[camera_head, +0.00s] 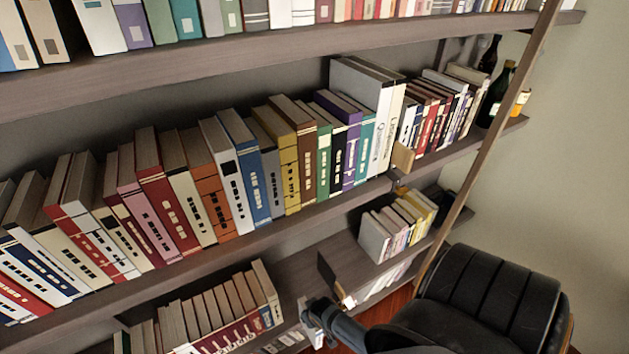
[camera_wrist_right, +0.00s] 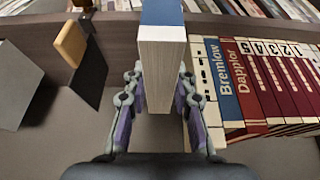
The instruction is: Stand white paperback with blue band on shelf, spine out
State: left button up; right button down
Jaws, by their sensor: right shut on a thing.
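The book in my right gripper (camera_wrist_right: 158,92) shows a cream page block (camera_wrist_right: 162,75) and a strip of blue cover (camera_wrist_right: 161,12) in the wrist view. Its white cover and spine are not clearly visible. The two fingers are shut on its sides. In the head view my right gripper (camera_head: 318,314) is low in the picture, in front of the lower shelf (camera_head: 300,268); the book is hard to make out there. My left gripper is not in view.
Red volumes (camera_wrist_right: 265,85) and a blue one (camera_wrist_right: 224,85) stand right of the held book in the wrist view. A dark bookend with a wooden block (camera_wrist_right: 70,43) is on the left. The lower shelf has a bare gap. A black chair (camera_head: 490,300) stands at lower right.

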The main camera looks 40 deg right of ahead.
jog(key=w+d+b, duration=0.2)
jog(key=w+b, duration=0.1)
jog(key=w, duration=0.4)
jog(key=w+d+f+b, duration=0.1)
jog(key=w+b, duration=0.3)
jog(key=w, duration=0.4)
jog(key=shift+w+d+f, duration=0.2)
jog(key=shift+w+d, duration=0.05)
jog(key=shift+d, duration=0.1)
